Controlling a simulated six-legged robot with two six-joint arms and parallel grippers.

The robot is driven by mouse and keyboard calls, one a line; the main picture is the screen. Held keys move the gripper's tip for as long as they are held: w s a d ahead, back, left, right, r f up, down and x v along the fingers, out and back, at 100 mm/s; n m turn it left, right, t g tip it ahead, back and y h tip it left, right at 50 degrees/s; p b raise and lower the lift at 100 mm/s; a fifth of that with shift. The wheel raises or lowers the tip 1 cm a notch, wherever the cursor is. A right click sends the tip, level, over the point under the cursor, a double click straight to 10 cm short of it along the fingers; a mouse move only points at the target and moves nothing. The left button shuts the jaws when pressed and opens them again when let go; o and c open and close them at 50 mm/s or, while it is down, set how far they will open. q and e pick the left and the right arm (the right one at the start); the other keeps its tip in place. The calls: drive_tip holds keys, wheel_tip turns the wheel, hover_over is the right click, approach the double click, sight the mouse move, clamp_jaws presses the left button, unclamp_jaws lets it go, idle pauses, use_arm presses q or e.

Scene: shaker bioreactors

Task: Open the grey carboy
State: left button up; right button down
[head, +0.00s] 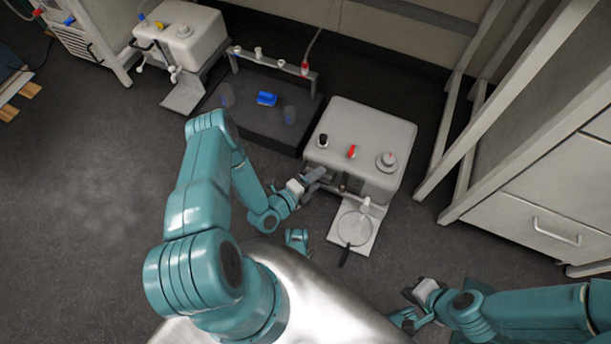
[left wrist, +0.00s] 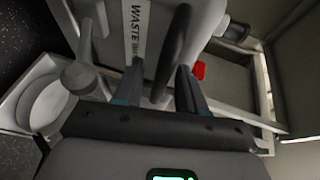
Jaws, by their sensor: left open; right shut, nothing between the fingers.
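A light grey carboy (head: 365,138) stands on the floor at the middle right. On its top are a black cap (head: 322,140), a red part (head: 351,152) and a round pale cap (head: 386,161). My left gripper (head: 318,176) is at its near left side. In the left wrist view the open fingers (left wrist: 158,88) straddle a dark upright handle-like bar (left wrist: 175,48) in front of the carboy (left wrist: 150,25), labelled WASTE. Whether they touch the bar is unclear. My right gripper (head: 408,305) is shut and empty at lower right, away from the carboy.
A tap (head: 366,204) sits over a round dish (head: 354,229) on a plate before the carboy. A dark box (head: 258,118) with a rack rail and a second pale carboy (head: 183,37) stand left. A drawer cabinet (head: 555,190) is right. The left floor is open.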

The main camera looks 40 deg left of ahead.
use_arm(q)
drive_tip(key=p+v, duration=0.4)
drive_tip(key=v, duration=1.2)
drive_tip(key=shift+p, duration=0.35)
drive_tip(key=shift+s+a, duration=0.1)
